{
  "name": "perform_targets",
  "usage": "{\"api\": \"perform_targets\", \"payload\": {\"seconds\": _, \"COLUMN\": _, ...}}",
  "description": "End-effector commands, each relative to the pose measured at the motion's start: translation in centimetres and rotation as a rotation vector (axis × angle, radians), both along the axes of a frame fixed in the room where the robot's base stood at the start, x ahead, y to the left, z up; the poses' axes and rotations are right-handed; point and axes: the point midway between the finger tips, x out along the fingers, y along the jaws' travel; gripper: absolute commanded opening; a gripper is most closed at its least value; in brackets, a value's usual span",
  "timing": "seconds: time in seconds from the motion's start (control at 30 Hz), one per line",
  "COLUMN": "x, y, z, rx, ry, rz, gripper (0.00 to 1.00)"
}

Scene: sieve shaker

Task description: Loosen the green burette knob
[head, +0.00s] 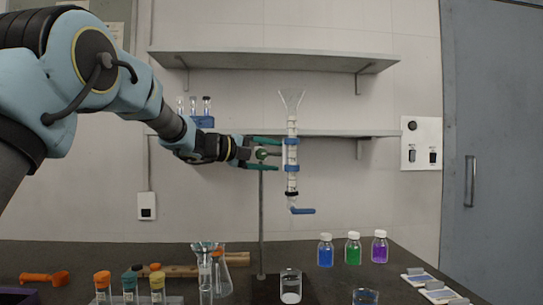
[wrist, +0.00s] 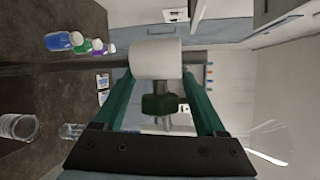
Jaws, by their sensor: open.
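The green burette knob (head: 262,154) sits on the clamp at the top of a thin upright stand rod (head: 261,215). My gripper (head: 277,153) reaches in from the left with its two green fingers open, one above and one below the knob. In the wrist view, the dark green knob (wrist: 160,104) lies between the spread fingers (wrist: 159,78), with gaps showing on both sides. A white cylinder (wrist: 155,58) is just beyond it. The burette (head: 292,175) hangs upright to the right, with blue bands, a funnel top and a blue stopcock (head: 302,211).
Below on the dark bench stand a beaker (head: 290,288), flasks and orange-, teal- and yellow-capped tubes at the left. Blue (head: 325,253), green (head: 353,251) and purple (head: 379,249) bottles stand at the right. Two wall shelves (head: 270,61) are behind.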

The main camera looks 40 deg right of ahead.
Motion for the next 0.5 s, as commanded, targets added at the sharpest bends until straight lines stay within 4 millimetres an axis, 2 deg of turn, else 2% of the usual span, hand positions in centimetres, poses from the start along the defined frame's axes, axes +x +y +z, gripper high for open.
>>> {"api": "perform_targets", "payload": {"seconds": 0.1, "x": 0.01, "y": 0.02, "z": -0.01, "rx": 0.000, "ry": 0.000, "rz": 0.000, "gripper": 0.71}}
{"api": "perform_targets", "payload": {"seconds": 0.5, "x": 0.03, "y": 0.05, "z": -0.02, "rx": 0.000, "ry": 0.000, "rz": 0.000, "gripper": 0.26}}
